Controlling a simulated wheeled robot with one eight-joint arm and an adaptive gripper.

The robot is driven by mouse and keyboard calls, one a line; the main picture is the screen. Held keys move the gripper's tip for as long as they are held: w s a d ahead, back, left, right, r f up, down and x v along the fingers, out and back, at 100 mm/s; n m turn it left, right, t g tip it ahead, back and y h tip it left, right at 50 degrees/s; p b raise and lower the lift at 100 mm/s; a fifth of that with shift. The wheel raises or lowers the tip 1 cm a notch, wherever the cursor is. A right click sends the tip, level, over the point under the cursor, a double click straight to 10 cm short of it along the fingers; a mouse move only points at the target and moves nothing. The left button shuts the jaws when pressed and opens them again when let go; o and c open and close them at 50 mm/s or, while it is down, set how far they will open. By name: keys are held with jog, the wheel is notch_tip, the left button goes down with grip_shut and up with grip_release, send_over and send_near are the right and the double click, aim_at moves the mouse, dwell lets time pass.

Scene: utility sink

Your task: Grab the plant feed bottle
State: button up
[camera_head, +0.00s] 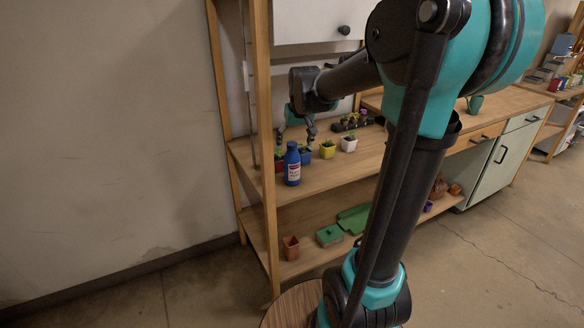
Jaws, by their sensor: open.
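The plant feed bottle, a blue bottle (292,166) with a pale label, stands upright near the front edge of the wooden shelf, close to the left post. My gripper (295,138) is open, its fingers pointing down just above and behind the bottle. No bottle is between the fingers as far as I can see. Whether a finger touches the bottle I cannot tell at this size.
Small potted plants stand close by: a red pot (279,165), a yellow pot (327,151) and a white pot (349,144). A dark tray (346,126) sits behind. The shelf's wooden post (264,130) rises beside the bottle. The lower shelf holds a terracotta pot (291,247) and a green box (329,235).

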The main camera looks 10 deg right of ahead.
aim_at(293, 155)
jog(key=x, duration=0.7)
jog(key=shift+f, duration=0.2)
jog(key=x, duration=0.3)
jog(key=shift+w+d+f, duration=0.1)
jog(key=shift+w+f, duration=0.1)
jog(key=shift+w, duration=0.3)
jog(key=shift+w+f, duration=0.2)
jog(key=shift+f, duration=0.35)
jog(key=shift+c, duration=0.2)
jog(key=c, duration=1.5)
jog(key=shift+r, duration=0.1)
